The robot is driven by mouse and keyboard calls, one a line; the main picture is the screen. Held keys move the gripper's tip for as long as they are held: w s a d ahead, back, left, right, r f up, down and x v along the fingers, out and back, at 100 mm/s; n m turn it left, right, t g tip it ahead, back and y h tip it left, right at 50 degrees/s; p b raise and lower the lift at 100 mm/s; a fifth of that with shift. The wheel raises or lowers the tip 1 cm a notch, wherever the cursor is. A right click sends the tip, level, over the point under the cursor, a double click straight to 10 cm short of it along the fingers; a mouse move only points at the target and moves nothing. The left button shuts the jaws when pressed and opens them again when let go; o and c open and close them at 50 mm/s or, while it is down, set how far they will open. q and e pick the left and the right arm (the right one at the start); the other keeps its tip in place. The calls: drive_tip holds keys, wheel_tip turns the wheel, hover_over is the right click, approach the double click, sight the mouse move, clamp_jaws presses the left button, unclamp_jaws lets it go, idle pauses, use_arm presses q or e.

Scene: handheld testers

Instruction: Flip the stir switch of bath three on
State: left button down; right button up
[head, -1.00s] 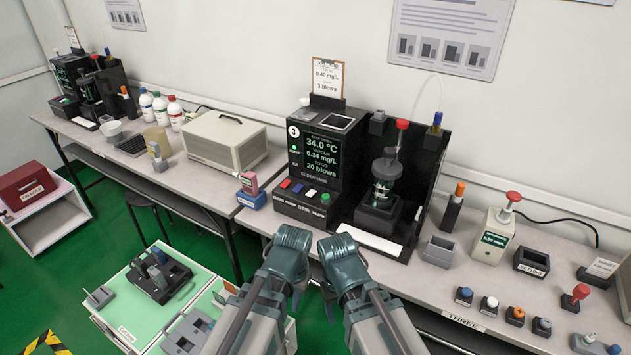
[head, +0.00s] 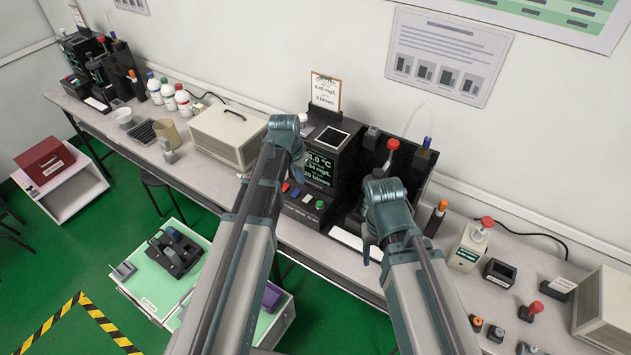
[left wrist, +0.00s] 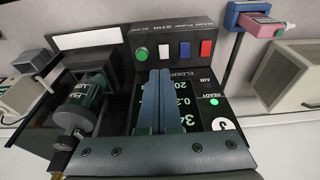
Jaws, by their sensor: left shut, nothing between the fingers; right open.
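Bath three is the black unit with a lit display (head: 320,170); its round 3 badge (left wrist: 222,123) shows upside down in the left wrist view. Its front panel has a red, a blue and a white switch and a green round button (left wrist: 141,54). The white stir switch (head: 308,198) sits between blue and green; it also shows in the left wrist view (left wrist: 164,51). Whether it is on is unclear. My left gripper (head: 297,165) is shut and empty, in front of the display; its fingers (left wrist: 155,75) point toward the panel, apart from the switches. My right gripper (head: 372,245) is open, right of the panel.
A beige box (head: 228,135) stands to the left. A pink and blue device (left wrist: 262,20) lies near the panel. A beige tester (head: 468,245) is at right.

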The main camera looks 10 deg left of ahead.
sight(305, 200)
use_arm(q)
drive_tip(key=shift+w+a+r, duration=0.15)
drive_tip(key=shift+w+r, duration=0.45)
drive_tip(key=shift+w, duration=0.1)
use_arm(e)
drive_tip(key=shift+w+d+r, duration=0.15)
drive_tip(key=shift+d+r, duration=0.15)
drive_tip(key=shift+r, duration=0.25)
use_arm(q)
drive_tip(key=shift+f, duration=0.15)
use_arm(e)
drive_tip(key=shift+f, duration=0.1)
use_arm(q)
drive_tip(key=b+x, duration=0.8)
drive_tip(key=s+b+x, duration=0.1)
drive_tip(key=b+x, duration=0.3)
drive_tip(key=shift+w+f+b, duration=0.15)
drive_tip(key=shift+f+b, duration=0.15)
drive_tip(key=shift+f, duration=0.2)
drive_tip(key=shift+a+f+b, duration=0.1)
drive_tip(key=shift+f+b, duration=0.25)
drive_tip(key=shift+f, duration=0.05)
use_arm(e)
wheel_tip(305, 200, down, 14)
drive_tip(key=shift+r, duration=0.25)
drive_tip(key=shift+f, duration=0.1)
